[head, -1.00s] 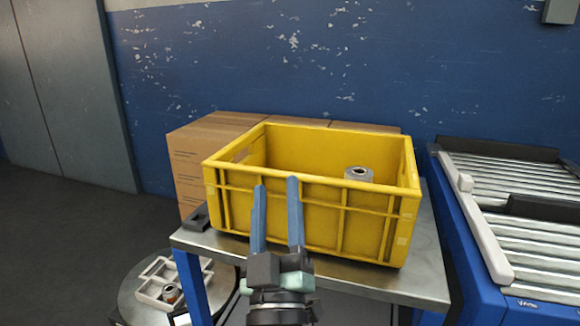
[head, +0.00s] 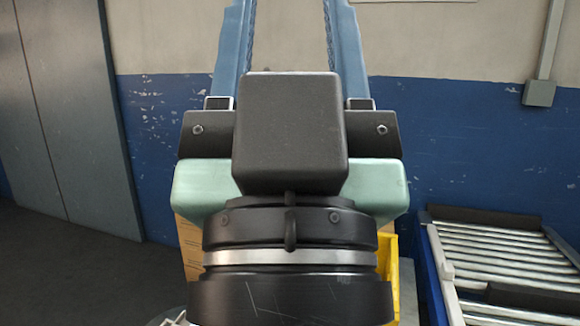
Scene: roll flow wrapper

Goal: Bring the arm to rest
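My gripper (head: 289,20) fills the middle of the head view, close to the camera and pointing up. Its two blue fingers stand wide apart with nothing visible between them; their tips run past the top edge of the picture. Its dark and pale green body hides most of the yellow crate (head: 389,275), of which only a strip shows at the lower right of the wrist.
The roller conveyor (head: 505,265) stands at the right. A sliver of cardboard box (head: 187,245) shows left of the wrist. A blue and beige wall (head: 470,150) is behind. Dark open floor (head: 80,280) lies at the lower left.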

